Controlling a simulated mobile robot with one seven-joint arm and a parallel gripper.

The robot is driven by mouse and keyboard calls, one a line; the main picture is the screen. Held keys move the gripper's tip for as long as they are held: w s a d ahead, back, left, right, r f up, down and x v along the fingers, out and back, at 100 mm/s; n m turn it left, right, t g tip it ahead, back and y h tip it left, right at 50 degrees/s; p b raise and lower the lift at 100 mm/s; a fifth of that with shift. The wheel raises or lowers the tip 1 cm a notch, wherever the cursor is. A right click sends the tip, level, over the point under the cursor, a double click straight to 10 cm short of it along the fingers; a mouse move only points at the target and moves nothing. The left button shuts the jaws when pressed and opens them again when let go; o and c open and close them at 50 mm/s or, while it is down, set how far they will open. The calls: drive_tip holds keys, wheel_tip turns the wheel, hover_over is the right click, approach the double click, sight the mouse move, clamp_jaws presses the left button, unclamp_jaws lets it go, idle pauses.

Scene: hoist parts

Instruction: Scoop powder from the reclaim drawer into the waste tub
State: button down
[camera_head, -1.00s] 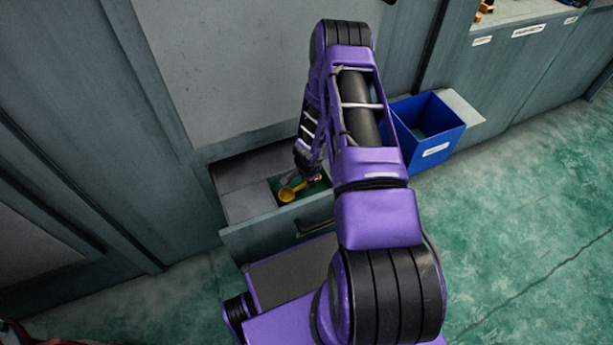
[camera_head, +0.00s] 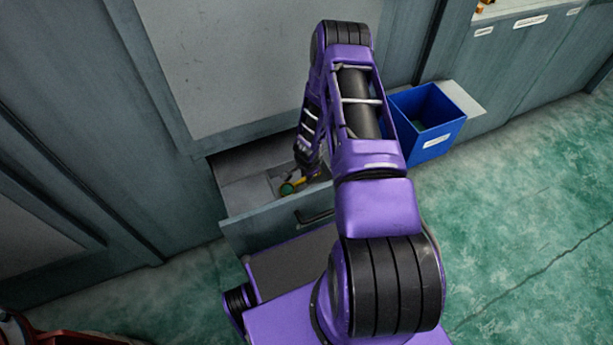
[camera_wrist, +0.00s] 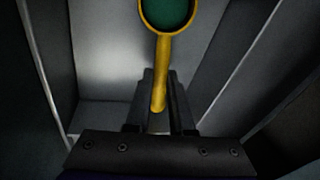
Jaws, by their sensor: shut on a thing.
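A yellow scoop (camera_head: 287,189) is in the open grey reclaim drawer (camera_head: 262,228), or just above it. In the wrist view the scoop (camera_wrist: 161,70) points away from me, its round bowl filled with green powder and cut by the top edge. My gripper (camera_wrist: 160,98) is shut on the scoop's handle. In the head view my gripper (camera_head: 304,179) is low over the drawer, partly hidden by my arm. The drawer's visible floor and walls look bare and grey.
A large cabinet panel (camera_head: 235,70) rises right behind the drawer. The drawer's dark handle (camera_head: 315,216) is on its front. Green floor (camera_head: 520,210) to the right is clear.

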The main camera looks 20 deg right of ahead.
idle(0.4)
drive_tip(key=w+d+p+v, duration=0.1)
drive_tip(key=w+p+v, duration=0.1)
drive_tip(key=p+v, duration=0.4)
drive_tip(key=shift+v, duration=2.25)
drive_tip(key=shift+w, duration=0.2)
